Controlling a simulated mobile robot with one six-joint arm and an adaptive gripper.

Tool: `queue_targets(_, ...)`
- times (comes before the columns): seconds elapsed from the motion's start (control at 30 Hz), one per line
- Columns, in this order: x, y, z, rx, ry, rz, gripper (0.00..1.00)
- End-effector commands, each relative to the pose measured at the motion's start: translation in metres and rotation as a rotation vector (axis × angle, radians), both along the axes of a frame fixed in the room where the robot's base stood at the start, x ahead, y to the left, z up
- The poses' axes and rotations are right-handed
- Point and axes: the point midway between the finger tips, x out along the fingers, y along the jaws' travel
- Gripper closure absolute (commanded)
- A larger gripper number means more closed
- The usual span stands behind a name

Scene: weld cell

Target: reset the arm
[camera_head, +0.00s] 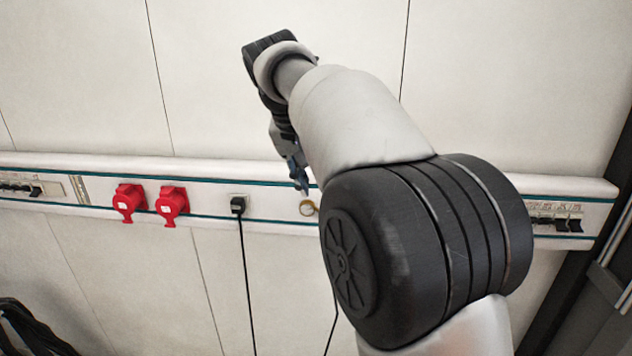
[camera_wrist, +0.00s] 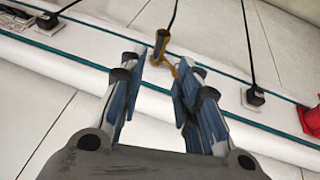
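My gripper (camera_wrist: 158,66) is open in the wrist view, with its two blue-padded fingers apart and nothing held between them. Just beyond the fingertips is a brown plug (camera_wrist: 162,42) with a dark cable, beside a brass-coloured fitting (camera_wrist: 178,68) on the wall rail. I cannot tell whether the plug is seated in it. In the head view my gripper (camera_head: 299,182) points down in front of the rail, just above a brass ring (camera_head: 307,207). My arm is raised and bent, covering part of the rail and hiding the plug.
The white wall rail (camera_head: 90,162) carries two red sockets (camera_head: 172,204), a black plug (camera_head: 238,204) with a hanging cable, and switches at both ends. Black cables (camera_head: 30,330) lie at lower left. A dark frame (camera_head: 590,290) stands at right. The wall above is bare.

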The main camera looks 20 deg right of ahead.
Motion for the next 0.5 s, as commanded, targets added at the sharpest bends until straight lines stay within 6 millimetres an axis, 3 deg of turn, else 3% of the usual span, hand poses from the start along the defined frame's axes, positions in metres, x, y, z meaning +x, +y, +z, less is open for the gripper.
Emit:
queue_targets(0.17, -0.005, 0.0, -0.004, 0.002, 0.0, 0.006, 0.7)
queue_targets(0.27, -0.022, 0.0, -0.02, 0.014, 0.002, 0.031, 0.7)
queue_targets(0.37, -0.056, 0.0, -0.049, 0.035, 0.005, 0.082, 0.7)
queue_targets(0.5, -0.119, 0.004, -0.107, 0.073, 0.002, 0.166, 0.7)
